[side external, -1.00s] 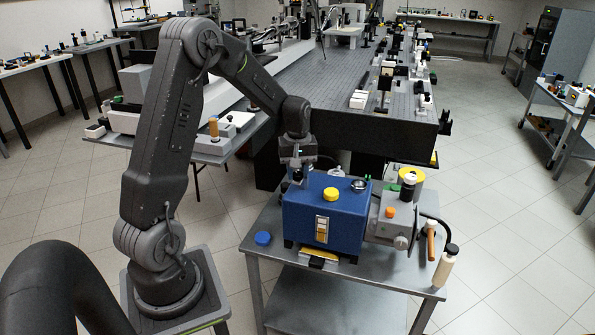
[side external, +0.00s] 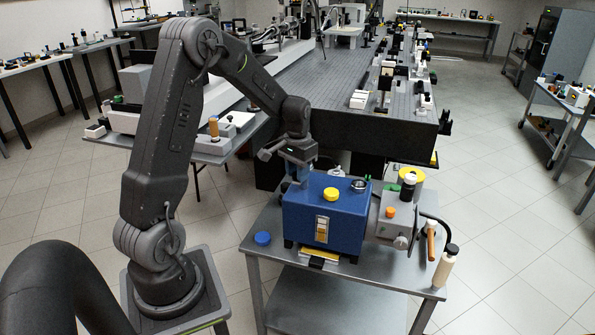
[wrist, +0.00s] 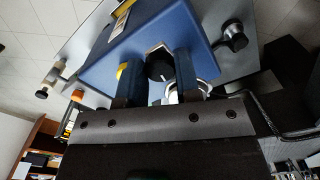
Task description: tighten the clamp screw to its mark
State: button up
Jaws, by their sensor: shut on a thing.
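The blue housing (side external: 325,215) stands on a grey cart, and its blue side fills the upper middle of the wrist view (wrist: 155,38). A black round knob (wrist: 159,66), which looks like the clamp screw, sits at the housing with a pale edge behind it. My gripper (wrist: 158,68) has one finger on each side of this knob and is shut on it. In the side view my gripper (side external: 299,176) points down at the housing's back left corner, and the knob is hidden there. I cannot make out the mark.
A yellow cap (side external: 330,194) and a silver round fitting (side external: 358,185) sit on the housing top near my gripper. A grey unit with an orange knob (side external: 390,212) adjoins on the right. A blue cap (side external: 263,238) lies on the cart's left.

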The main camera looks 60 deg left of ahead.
jog(key=shift+m, duration=1)
jog(key=o, duration=0.9)
notch_tip(320, 180, up, 14)
jog(key=shift+f, duration=0.1)
